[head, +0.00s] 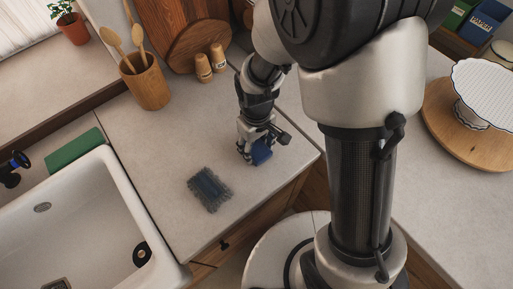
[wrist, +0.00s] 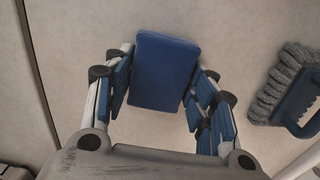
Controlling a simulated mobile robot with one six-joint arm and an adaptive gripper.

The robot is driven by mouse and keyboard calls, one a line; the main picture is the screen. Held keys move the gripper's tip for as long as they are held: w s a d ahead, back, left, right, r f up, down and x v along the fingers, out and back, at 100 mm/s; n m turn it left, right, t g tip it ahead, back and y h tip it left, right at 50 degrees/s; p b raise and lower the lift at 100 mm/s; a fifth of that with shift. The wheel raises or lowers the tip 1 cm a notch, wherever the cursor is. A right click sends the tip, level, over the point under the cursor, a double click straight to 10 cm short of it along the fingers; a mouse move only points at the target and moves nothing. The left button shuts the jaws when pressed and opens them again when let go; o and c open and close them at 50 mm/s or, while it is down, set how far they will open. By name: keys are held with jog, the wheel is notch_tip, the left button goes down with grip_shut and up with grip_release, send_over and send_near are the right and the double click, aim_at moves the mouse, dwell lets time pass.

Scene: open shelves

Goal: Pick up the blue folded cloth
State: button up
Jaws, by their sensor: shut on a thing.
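The blue folded cloth (wrist: 163,72) is a small flat blue rectangle between the fingers of my gripper (wrist: 161,88) in the wrist view. My gripper is shut on it, with a finger along its left and right sides. In the head view the cloth (head: 262,152) shows as a blue patch under my gripper (head: 257,155), close to the counter's right part. The fingers hide part of it there. I cannot tell whether the cloth touches the counter.
A grey-bristled brush with a blue back (head: 208,189) lies left of my gripper; it also shows in the wrist view (wrist: 290,88). The counter (head: 165,145) between is clear.

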aim_at(257, 147)
jog(key=shift+r, duration=0.15)
jog(key=shift+c, duration=0.2)
notch_tip(257, 147, up, 20)
jog(key=p, duration=0.6)
